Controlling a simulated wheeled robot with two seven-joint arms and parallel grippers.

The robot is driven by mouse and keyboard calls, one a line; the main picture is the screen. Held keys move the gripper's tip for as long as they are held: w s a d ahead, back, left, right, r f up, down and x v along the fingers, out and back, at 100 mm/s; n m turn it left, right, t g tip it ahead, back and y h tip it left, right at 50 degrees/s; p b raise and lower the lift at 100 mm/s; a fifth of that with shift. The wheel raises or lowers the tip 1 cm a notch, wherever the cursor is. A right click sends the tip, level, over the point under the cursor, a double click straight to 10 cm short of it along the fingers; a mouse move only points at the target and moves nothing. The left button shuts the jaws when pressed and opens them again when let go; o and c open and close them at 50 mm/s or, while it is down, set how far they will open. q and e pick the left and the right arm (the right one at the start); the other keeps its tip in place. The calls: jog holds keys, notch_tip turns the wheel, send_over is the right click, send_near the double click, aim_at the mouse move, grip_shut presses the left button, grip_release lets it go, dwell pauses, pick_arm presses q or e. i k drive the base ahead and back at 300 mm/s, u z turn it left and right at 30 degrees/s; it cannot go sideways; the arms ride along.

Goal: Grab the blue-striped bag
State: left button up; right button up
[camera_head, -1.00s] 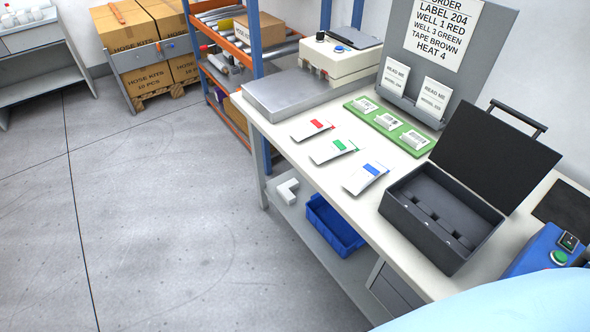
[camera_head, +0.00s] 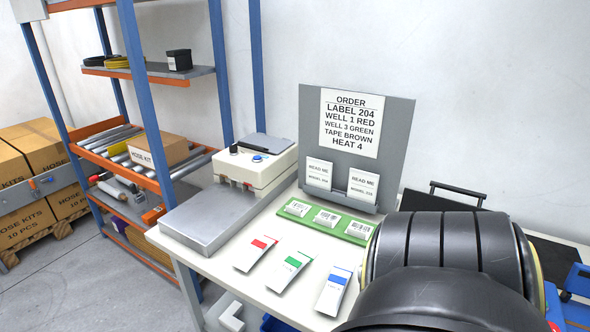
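The blue-striped bag (camera_head: 334,290) is a small white packet with a blue band. It lies flat on the white table, the rightmost of three packets. The green-striped bag (camera_head: 289,271) and the red-striped bag (camera_head: 255,253) lie to its left in a row. A dark, rounded arm part of mine fills the lower right, close to the right side of the blue-striped bag in the picture. It hides most of the black case (camera_head: 446,197), of which the lid top and handle show. Neither gripper's fingers are in view.
A green board (camera_head: 327,222) with several labels lies behind the bags. A grey stand (camera_head: 394,112) holds the order sheet and two READ ME cards. A sealing machine (camera_head: 256,162) with a metal plate (camera_head: 205,218) is at left. A shelf rack (camera_head: 146,100) stands beyond.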

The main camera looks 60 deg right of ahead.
aim_at(337, 284)
jog(key=i, duration=1.3)
jog(key=z, duration=1.95)
